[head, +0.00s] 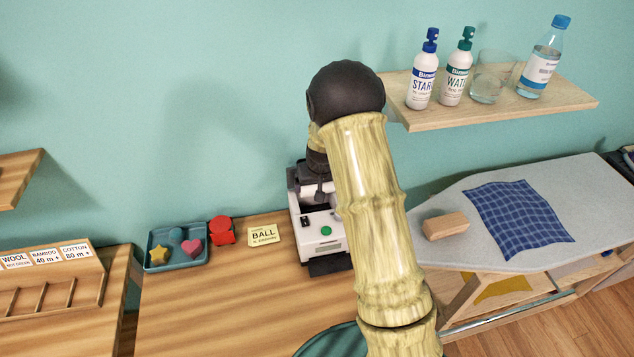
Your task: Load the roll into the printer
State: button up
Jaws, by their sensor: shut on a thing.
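The white and dark printer (324,231), with a round green button on its front, stands at the right end of the wooden table against the wall. My arm reaches up and over in front of it and covers its right side. My gripper (321,189) points down at the back of the printer, small and partly hidden. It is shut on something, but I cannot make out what. I cannot pick out the roll, nor tell whether the gripper touches the printer.
A teal tray (150,242) with coloured shapes, a red object (222,231) and a yellow BALL card (264,236) lie left of the printer. A shelf (520,112) with bottles and a glass hangs at right. An ironing board (440,256) with cloth and block stands below it.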

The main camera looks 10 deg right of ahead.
jog(key=shift+f+b, duration=1.05)
jog(key=shift+f, duration=0.7)
jog(key=o, duration=1)
jog(key=shift+c, duration=0.2)
jog(key=shift+r, duration=0.1)
jog(key=b+v, duration=0.1)
jog(key=v, duration=1.6)
jog(key=shift+b, duration=0.3)
jog(key=shift+s, duration=0.1)
jog(key=s+f+g, duration=0.1)
jog(key=s+f, duration=0.2)
jog(key=s, duration=1.8)
jog(key=shift+f, duration=0.2)
